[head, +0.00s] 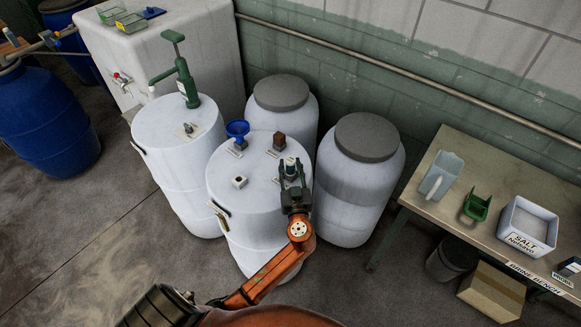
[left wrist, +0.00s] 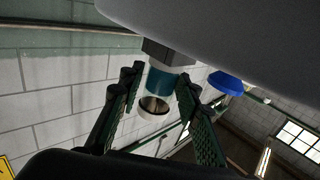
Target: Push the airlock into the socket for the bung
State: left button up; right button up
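My left gripper (head: 292,180) is over the right side of the white barrel's lid. In the left wrist view its two green-padded fingers (left wrist: 162,85) stand apart on either side of a teal cylinder with a pale open rim (left wrist: 160,84), which looks like the airlock. It joins a dark square block at the lid; small gaps seem to show beside it. In the head view the gripper partly hides the airlock (head: 290,163). My right gripper is not in view.
A barrel with a green hand pump (head: 183,72) is to the left. Two grey-lidded barrels (head: 367,137) stand behind. A bench (head: 425,205) with a salt bin (head: 527,226) is at right.

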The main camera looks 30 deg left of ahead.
pick_arm(q)
jog(key=c, duration=0.7)
jog(key=shift+r, duration=0.1)
jog(key=shift+r, duration=0.6)
jog(key=s+r+p, duration=0.2)
jog(key=s+r, duration=0.9)
jog(key=s, duration=0.3)
jog(key=shift+d+r+p, duration=0.3)
jog(key=shift+r, duration=0.05)
